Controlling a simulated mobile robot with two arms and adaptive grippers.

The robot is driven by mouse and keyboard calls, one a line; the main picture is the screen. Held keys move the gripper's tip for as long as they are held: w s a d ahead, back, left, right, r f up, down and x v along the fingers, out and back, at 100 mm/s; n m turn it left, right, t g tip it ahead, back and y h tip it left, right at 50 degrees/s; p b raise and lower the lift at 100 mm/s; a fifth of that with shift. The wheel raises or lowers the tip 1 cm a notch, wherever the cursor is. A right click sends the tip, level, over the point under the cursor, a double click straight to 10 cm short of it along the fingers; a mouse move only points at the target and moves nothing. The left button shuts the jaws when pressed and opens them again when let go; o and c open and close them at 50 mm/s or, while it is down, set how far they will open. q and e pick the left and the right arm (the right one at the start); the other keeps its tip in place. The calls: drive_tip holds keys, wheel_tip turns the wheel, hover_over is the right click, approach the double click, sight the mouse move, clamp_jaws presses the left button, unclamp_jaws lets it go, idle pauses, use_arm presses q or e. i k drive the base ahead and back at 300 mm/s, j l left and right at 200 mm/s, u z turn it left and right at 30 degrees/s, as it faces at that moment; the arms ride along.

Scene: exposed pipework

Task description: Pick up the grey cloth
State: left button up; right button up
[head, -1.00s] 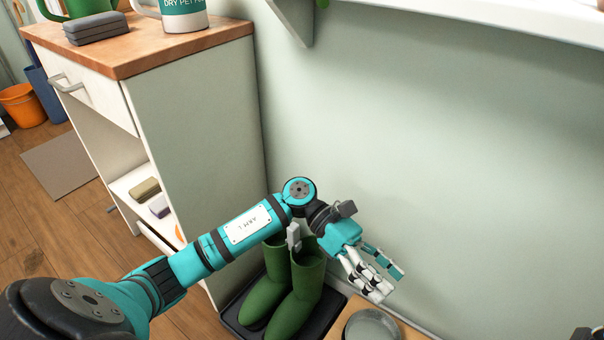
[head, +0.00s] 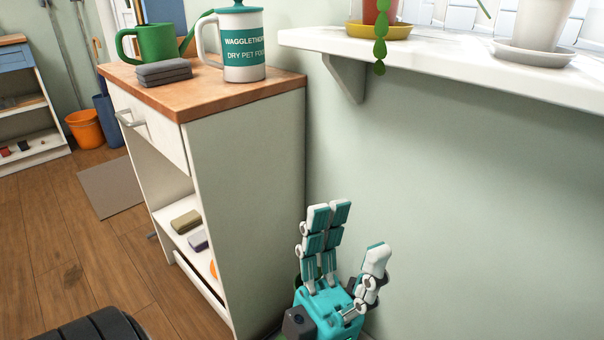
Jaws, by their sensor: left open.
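The grey cloth (head: 164,73) lies folded in a flat stack on the wooden top of the white cabinet (head: 250,190), near its front edge. It is in front of a green watering can (head: 156,44) and left of a white pet food canister (head: 242,48). My left gripper (head: 352,228) is open and empty, fingers pointing up, in front of the wall to the right of the cabinet. It is well below and to the right of the cloth, apart from it. My right gripper is not in view.
A white shelf (head: 450,62) with potted plants juts from the wall at upper right. The cabinet's drawer handle (head: 130,119) sticks out. Its lower shelf holds a few small blocks (head: 186,221). An orange bucket (head: 84,129) stands on the floor at left.

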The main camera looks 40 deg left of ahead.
sight(156, 74)
drive_tip(key=u, duration=2)
